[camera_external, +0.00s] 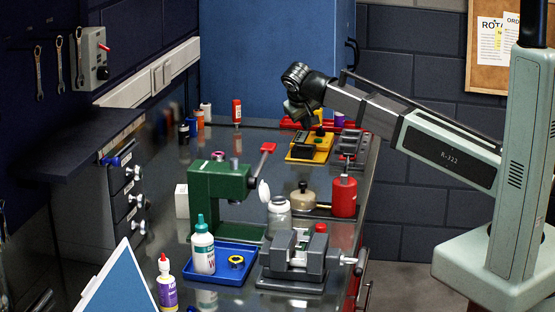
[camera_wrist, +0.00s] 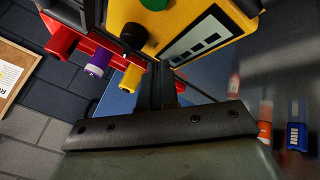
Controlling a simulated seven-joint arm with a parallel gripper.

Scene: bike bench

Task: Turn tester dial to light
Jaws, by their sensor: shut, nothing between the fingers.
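The yellow tester (camera_external: 322,152) lies at the back of the bench in the external view. In the wrist view its yellow face (camera_wrist: 180,22) fills the top, with a round black knob (camera_wrist: 132,37), which looks like the dial, a green round part (camera_wrist: 156,4) and a pale panel with several dark squares (camera_wrist: 200,38). The dial's setting cannot be read. My gripper (camera_external: 303,123) is just above the tester in the external view. In the wrist view my gripper (camera_wrist: 164,80) shows dark fingers, shut and empty, pointing at the tester near the knob; contact cannot be told.
A red rack with red, purple and yellow parts (camera_wrist: 96,62) lies beside the tester. Grey device (camera_external: 350,147) stands right of it. Small bottles (camera_external: 237,112) stand left. A green press (camera_external: 218,183), red can (camera_external: 343,196) and vise (camera_external: 300,262) are nearer the front.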

